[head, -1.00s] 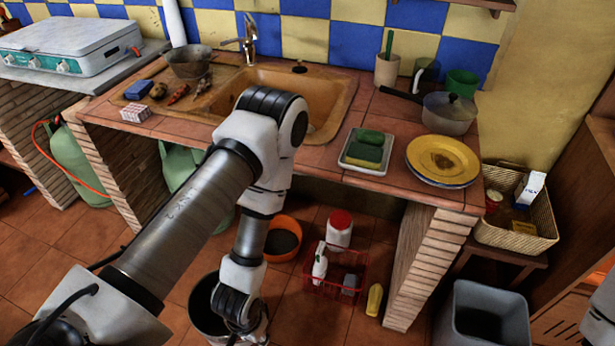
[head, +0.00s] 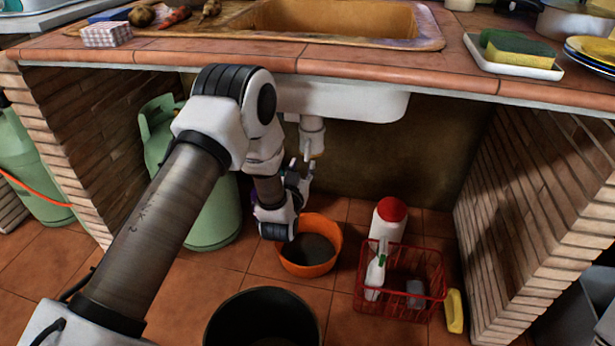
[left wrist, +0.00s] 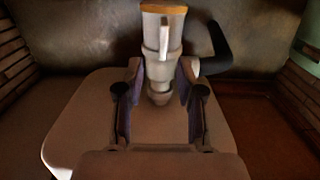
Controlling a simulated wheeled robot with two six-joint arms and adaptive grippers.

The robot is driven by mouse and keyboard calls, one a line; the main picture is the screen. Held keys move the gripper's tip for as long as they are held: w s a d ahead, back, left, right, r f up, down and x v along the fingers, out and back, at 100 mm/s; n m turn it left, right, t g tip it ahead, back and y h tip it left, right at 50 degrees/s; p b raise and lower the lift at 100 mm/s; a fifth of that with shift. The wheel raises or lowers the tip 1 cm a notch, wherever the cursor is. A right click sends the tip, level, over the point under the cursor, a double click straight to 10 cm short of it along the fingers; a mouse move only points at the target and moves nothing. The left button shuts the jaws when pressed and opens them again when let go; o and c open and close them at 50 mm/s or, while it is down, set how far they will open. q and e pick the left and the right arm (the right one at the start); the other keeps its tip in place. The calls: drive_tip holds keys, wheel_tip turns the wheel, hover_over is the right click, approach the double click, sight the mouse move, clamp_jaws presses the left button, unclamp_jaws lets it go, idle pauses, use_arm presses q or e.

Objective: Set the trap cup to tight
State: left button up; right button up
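The white sink trap (head: 312,135) hangs under the sink, partly behind my left arm. The left wrist view shows its clear-walled cup (left wrist: 163,28) with a pale lever-like tab and an orange-brown edge, beside white collars (left wrist: 160,68). My left gripper (head: 304,172) is below the trap in the head view, small and partly hidden by its own wrist. In the left wrist view the left gripper's fingers (left wrist: 160,82) stand apart, one on each side of the trap. Contact with it cannot be made out. My right gripper is not in view.
A black pipe (left wrist: 214,52) is beside the trap. An orange bowl (head: 325,228), red basket (head: 425,262), dark bucket (head: 262,318) and green gas cylinder (head: 215,215) stand on the floor.

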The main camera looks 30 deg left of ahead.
sight(306, 151)
use_arm(q)
drive_tip(key=shift+w+a+r+t, duration=0.15)
drive_tip(key=shift+w+a+t, duration=0.2)
drive_tip(key=shift+w, duration=0.3)
drive_tip(key=b+x, duration=0.3)
drive_tip(key=x, duration=0.4)
drive_tip(key=shift+a, duration=0.1)
clamp_jaws()
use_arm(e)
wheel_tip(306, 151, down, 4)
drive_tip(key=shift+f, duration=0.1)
